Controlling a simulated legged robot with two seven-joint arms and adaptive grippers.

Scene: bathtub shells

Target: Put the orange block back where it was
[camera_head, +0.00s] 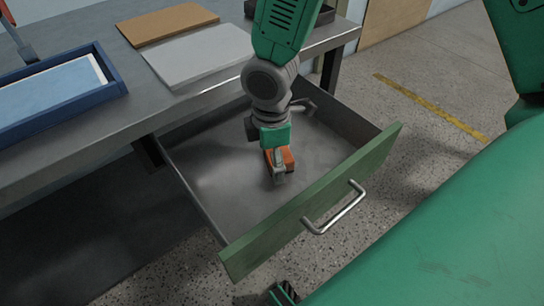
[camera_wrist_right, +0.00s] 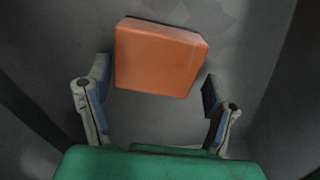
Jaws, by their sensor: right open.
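The orange block (camera_head: 288,158) is inside the open drawer (camera_head: 215,177), toward its middle, partly hidden by my right gripper (camera_head: 278,170) in the head view. In the right wrist view the orange block (camera_wrist_right: 158,58) shows its whole flat face, slightly turned, between and a little beyond the two fingertips. The right gripper (camera_wrist_right: 154,80) is open, with a visible gap between the block and the right finger; the left finger is close to the block's edge. I cannot tell if it touches.
The drawer's green front (camera_head: 320,205) with a metal handle (camera_head: 335,209) stands pulled out from the grey workbench (camera_head: 150,105). On the bench are a blue tray (camera_head: 60,113), a grey board (camera_head: 195,55) and a brown board (camera_head: 165,24). The rest of the drawer floor looks clear.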

